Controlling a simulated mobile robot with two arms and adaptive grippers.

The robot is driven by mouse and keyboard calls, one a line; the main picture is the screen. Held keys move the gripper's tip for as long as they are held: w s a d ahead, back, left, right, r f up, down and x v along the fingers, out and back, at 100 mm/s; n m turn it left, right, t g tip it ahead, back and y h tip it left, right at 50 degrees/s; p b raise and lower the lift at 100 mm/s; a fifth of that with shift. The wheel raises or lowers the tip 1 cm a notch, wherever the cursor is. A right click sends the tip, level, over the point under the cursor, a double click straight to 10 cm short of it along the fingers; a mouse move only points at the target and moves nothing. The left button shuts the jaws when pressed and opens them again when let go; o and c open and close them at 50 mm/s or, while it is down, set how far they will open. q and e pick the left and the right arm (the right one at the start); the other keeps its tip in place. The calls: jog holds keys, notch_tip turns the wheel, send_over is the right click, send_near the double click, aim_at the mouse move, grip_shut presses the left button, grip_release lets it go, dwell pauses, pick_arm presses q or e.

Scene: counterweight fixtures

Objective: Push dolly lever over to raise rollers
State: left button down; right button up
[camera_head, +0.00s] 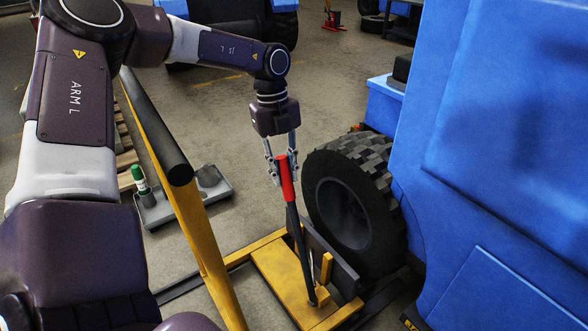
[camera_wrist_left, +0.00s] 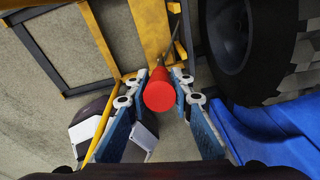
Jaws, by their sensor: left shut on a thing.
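The dolly lever (camera_head: 291,208) is a dark rod with a red grip, standing nearly upright with a slight tilt from a yellow base. Its red grip end (camera_wrist_left: 160,92) faces the camera in the left wrist view. My left gripper (camera_head: 280,168) is shut on the red grip from above, with a finger on each side. The dolly (camera_head: 275,275) is a yellow frame on the floor beside a large black tire (camera_head: 345,200). Dark plates stand between the lever and the tire. The rollers cannot be made out clearly. My right gripper is not in view.
A blue vehicle body (camera_head: 500,150) fills the right side, close to the tire. A yellow post with a black top (camera_head: 180,175) rises left of the lever. A grey tray (camera_head: 200,195) with a green-capped bottle (camera_head: 140,180) lies on the floor behind it.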

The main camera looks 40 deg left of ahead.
pick_arm(q)
jog(key=shift+h, duration=0.6)
jog(key=a, duration=0.1)
jog(key=a+f, duration=0.1)
jog(key=a, duration=0.1)
jog(key=w+a+f, duration=0.1)
jog(key=shift+w+a, duration=0.1)
jog(key=shift+a, duration=0.05)
jog(key=c, duration=1.7)
grip_release()
jog(key=shift+p, duration=0.3)
jog(key=shift+r, duration=0.1)
jog(key=v, duration=1.2)
jog(key=shift+w, duration=0.15)
